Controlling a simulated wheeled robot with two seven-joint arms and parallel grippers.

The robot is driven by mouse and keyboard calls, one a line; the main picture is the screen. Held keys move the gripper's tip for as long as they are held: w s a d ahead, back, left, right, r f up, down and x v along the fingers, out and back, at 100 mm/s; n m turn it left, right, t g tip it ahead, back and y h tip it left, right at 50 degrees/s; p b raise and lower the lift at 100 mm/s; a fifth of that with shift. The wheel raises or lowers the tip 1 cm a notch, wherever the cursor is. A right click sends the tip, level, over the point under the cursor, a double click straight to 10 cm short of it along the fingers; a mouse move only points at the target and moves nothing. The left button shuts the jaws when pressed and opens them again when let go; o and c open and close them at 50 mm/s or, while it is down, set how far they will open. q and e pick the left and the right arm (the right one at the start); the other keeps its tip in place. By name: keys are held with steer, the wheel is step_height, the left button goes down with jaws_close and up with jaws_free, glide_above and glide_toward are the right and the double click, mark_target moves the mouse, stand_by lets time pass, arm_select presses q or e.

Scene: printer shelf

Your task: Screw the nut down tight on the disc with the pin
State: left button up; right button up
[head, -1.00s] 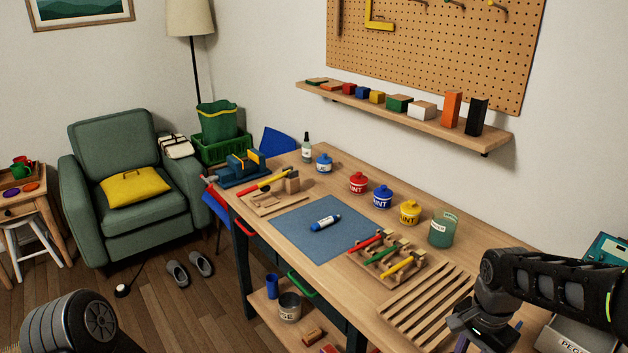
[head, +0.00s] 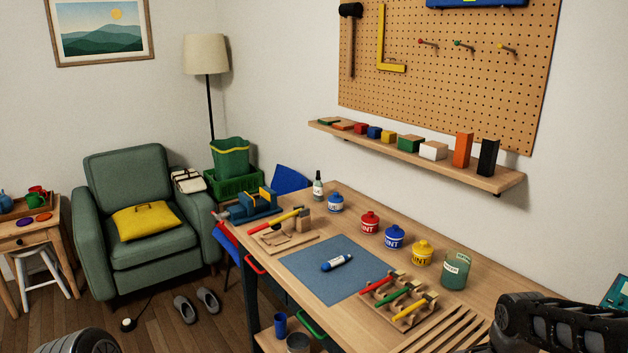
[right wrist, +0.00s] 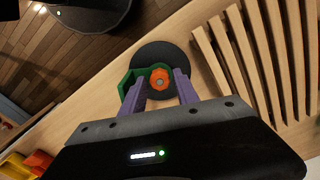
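In the right wrist view a round black disc (right wrist: 143,55) lies on the wooden bench top. An orange nut (right wrist: 159,79) shows over its near part, with a small grey pin end (right wrist: 159,82) in its centre. A green angular piece (right wrist: 127,83) sits beside and behind the nut. My right gripper (right wrist: 157,78) has its two purple fingers apart, one on each side of the nut. Whether they touch the nut or the green piece I cannot tell. In the head view only parts of my arms show; my left gripper is out of view.
A slatted wooden rack (right wrist: 245,60) lies right of the disc. A wall shelf (head: 420,160) hangs behind.

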steer(key=n, duration=0.5)
steer(key=n+p, duration=0.1)
steer(key=n, duration=0.2)
steer(key=shift+n, duration=0.3)
steer(key=n, duration=0.3)
steer(key=shift+n, duration=0.3)
steer(key=n, duration=0.4)
steer(key=shift+p, duration=0.35)
